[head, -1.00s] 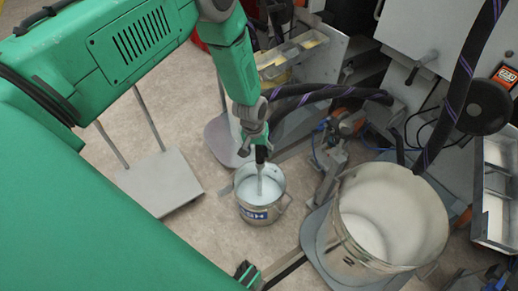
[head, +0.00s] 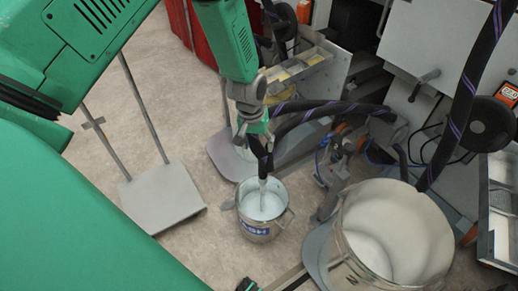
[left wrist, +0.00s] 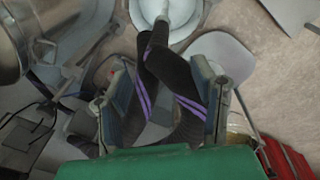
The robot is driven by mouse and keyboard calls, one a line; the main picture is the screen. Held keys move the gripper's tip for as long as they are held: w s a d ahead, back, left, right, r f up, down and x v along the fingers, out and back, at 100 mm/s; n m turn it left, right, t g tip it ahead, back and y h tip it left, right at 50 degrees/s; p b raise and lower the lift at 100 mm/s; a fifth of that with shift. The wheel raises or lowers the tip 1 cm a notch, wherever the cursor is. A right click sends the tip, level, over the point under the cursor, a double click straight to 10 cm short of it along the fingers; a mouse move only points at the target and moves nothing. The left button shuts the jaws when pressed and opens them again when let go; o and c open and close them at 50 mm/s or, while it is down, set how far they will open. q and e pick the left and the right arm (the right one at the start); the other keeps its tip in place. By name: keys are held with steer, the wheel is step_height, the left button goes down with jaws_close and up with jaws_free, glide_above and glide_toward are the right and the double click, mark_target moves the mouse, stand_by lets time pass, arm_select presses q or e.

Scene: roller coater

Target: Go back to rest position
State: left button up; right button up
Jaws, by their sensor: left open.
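My left gripper (head: 256,130) hangs above the small metal bucket with its jaws open. In the left wrist view my left gripper (left wrist: 161,75) has its two fingers spread, with the black purple-striped hose (left wrist: 165,70) bending between or just beyond them. In the head view the hose (head: 325,108) runs from the machine to below the gripper, then down into the bucket (head: 255,231). Its light nozzle (head: 262,185) stands in the pale liquid. Contact between fingers and hose cannot be told. My right gripper is not in view.
A large open drum (head: 355,258) with white contents stands at the right. The grey machine (head: 345,72) fills the back right. A grey stand plate (head: 160,196) is on the floor at left, and a red cabinet (head: 198,32) is behind. Bare floor lies between stand and bucket.

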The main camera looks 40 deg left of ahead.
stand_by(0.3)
arm_select(q)
steer(key=s+d+r+m+p, duration=0.1)
steer(key=s+p, duration=0.3)
steer(key=s, duration=1)
steer(key=s+d+r+m+p, duration=0.1)
steer(key=s+d+m+p, duration=0.2)
steer(key=s, duration=1.1)
steer(key=shift+s+m+g+y+p, duration=0.25)
steer(key=shift+m+g+y+p, duration=0.05)
steer(key=shift+m+p, duration=0.3)
